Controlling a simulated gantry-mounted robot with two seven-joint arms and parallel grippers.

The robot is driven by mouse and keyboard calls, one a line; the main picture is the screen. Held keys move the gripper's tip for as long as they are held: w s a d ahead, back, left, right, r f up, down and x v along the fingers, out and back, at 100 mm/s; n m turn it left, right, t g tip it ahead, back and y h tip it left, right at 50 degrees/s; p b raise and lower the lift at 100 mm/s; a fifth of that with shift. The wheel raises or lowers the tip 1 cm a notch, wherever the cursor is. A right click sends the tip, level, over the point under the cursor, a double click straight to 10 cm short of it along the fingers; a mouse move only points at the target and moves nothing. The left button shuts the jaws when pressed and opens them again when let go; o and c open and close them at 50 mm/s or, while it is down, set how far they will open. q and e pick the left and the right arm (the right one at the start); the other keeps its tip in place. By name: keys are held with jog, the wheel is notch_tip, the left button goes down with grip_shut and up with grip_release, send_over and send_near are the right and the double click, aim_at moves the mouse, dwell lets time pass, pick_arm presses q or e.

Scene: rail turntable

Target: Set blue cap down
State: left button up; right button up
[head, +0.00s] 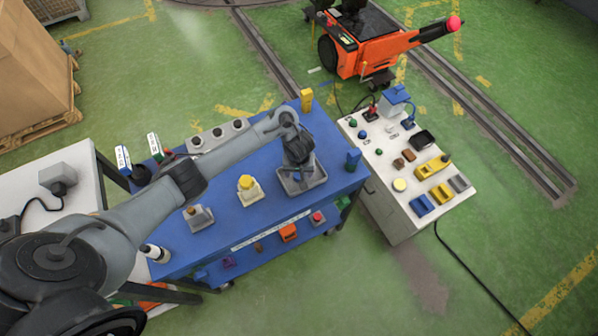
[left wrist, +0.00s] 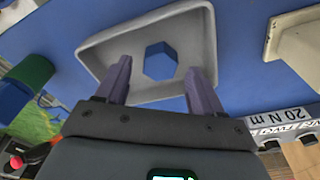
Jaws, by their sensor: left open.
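The blue cap (left wrist: 160,62) is a small six-sided piece. In the left wrist view it lies inside a light grey tray (left wrist: 92,50) and looks to rest on the tray floor. My left gripper (left wrist: 158,68) is open above the tray, with one dark finger on each side of the cap. Gaps show between the cap and both fingers. In the head view my left gripper (head: 299,172) points down over the tray (head: 320,175) at the right part of the blue table, and hides the cap. My right gripper is not in view.
The blue table (head: 275,205) also bears a yellow-topped block (head: 249,188), a grey fixture (head: 198,216), a yellow block (head: 306,99) and a blue piece (head: 353,159) near the right edge. A white console (head: 400,210) stands close on the right. An orange cart (head: 375,55) stands behind.

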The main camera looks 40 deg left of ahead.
aim_at(299, 179)
pick_arm(q)
notch_tip(299, 179, up, 10)
jog(key=s+p, duration=0.1)
jog(key=p, duration=0.8)
jog(key=shift+d, duration=0.4)
jog(key=s+d+m+t+h, duration=0.1)
jog(key=s+d+m+t, duration=0.2)
jog(key=d, duration=0.5)
jog(key=s+d+m+h, duration=0.1)
jog(key=s+d+m, duration=0.3)
jog(key=d, duration=0.4)
jog(key=s+a+r+m, duration=0.1)
jog(key=s+a+r, duration=0.1)
jog(key=s, duration=0.3)
jog(key=s+a+r+m, duration=0.1)
jog(key=s+a+r, duration=0.1)
jog(key=s+r, duration=0.2)
jog(key=s+a+r+y, duration=0.1)
jog(key=s+a+r, duration=0.2)
jog(key=s, duration=0.4)
jog(key=shift+r+m+g, duration=0.3)
jog(key=shift+r+m, duration=0.1)
jog(key=shift+r, duration=0.05)
jog(key=shift+a, duration=0.1)
jog(key=shift+r, duration=0.1)
